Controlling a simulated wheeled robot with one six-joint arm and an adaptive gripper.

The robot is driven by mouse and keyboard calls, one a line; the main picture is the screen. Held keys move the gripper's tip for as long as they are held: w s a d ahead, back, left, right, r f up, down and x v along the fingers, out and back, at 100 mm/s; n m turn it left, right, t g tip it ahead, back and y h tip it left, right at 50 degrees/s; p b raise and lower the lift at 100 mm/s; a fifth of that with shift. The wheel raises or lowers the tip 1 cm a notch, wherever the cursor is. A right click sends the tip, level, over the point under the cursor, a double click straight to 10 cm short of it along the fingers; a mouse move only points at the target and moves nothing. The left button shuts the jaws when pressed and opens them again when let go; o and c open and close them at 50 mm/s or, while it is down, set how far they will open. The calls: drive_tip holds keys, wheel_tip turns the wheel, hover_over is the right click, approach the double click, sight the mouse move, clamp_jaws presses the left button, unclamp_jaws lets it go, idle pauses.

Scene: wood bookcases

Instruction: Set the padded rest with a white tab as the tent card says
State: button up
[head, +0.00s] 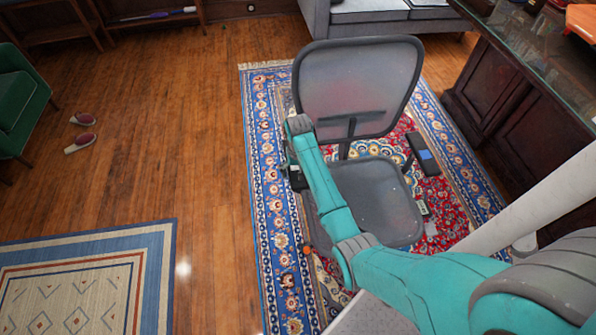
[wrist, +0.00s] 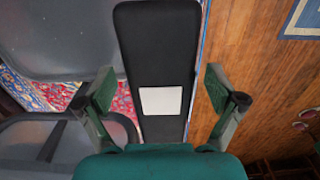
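The padded rest with a white tab (wrist: 158,45) is a long black armrest on the grey office chair (head: 375,200). It runs up the middle of the wrist view, its white tab (wrist: 161,101) facing the camera. My gripper (wrist: 160,88) is open, with one finger on each side of the rest and gaps showing. In the head view, my arm and gripper (head: 296,165) largely hide this rest. The chair's other rest (head: 421,153) is black with a blue tab. I cannot make out a readable tent card.
The chair stands on a red and blue patterned rug (head: 268,200). A dark wood desk with a glass top (head: 545,65) is at right. A grey sofa (head: 375,12) stands behind. Bare wood floor (head: 190,130) is free at left, with slippers (head: 80,143) and a green chair (head: 18,95).

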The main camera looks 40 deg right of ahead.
drive_tip(key=c, duration=1.3)
wheel_tip(320, 180, down, 6)
drive_tip(key=shift+s+f, duration=0.1)
drive_tip(key=shift+f, duration=0.1)
drive_tip(key=shift+c, duration=0.2)
drive_tip(key=shift+a, duration=0.1)
drive_tip(key=o, duration=1.7)
drive_tip(key=shift+r, duration=0.1)
wheel_tip(320, 180, up, 12)
drive_tip(key=shift+f, duration=0.1)
